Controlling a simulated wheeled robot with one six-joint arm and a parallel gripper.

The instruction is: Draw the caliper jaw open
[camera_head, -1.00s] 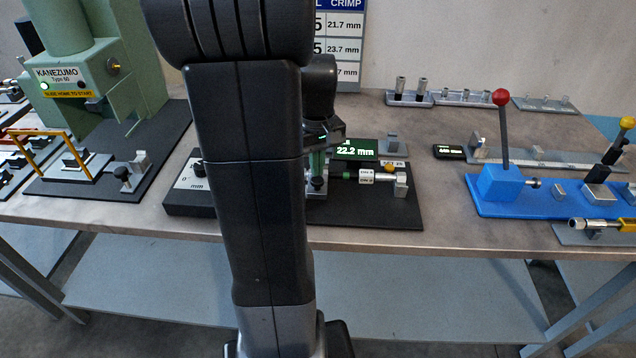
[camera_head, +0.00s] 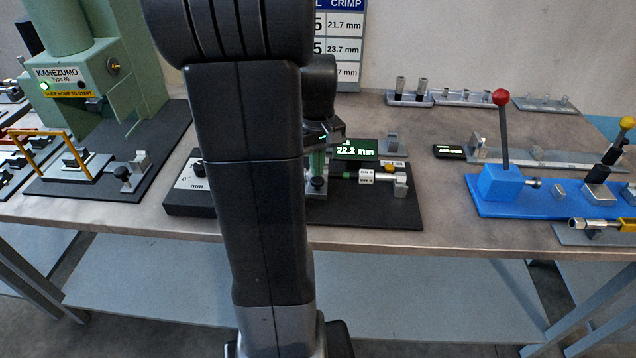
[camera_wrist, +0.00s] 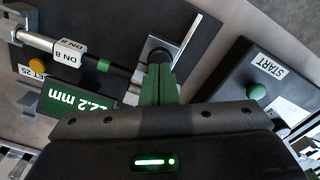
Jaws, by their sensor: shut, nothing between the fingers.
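The measuring station is a dark plate (camera_head: 385,215) with a green readout (camera_head: 357,150) showing 22.2 mm. A hose fitting with white tags (camera_head: 366,177) lies across it, and its DN 8 tag (camera_wrist: 68,52) shows in the wrist view. A metal jaw block with a black knob (camera_head: 317,184) stands at the fitting's left end; the knob (camera_wrist: 160,57) also shows in the wrist view. My gripper (camera_wrist: 160,85) has green fingers, shut and empty, with tips close beside the knob. Whether they touch it I cannot tell. My arm hides part of the station in the head view.
A dark box with a dial (camera_head: 188,188) stands left of the plate; a START button (camera_wrist: 256,91) shows in the wrist view. A green press (camera_head: 85,60) stands at far left. A blue lever fixture (camera_head: 500,190) stands at right. Bare bench (camera_head: 445,190) lies between.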

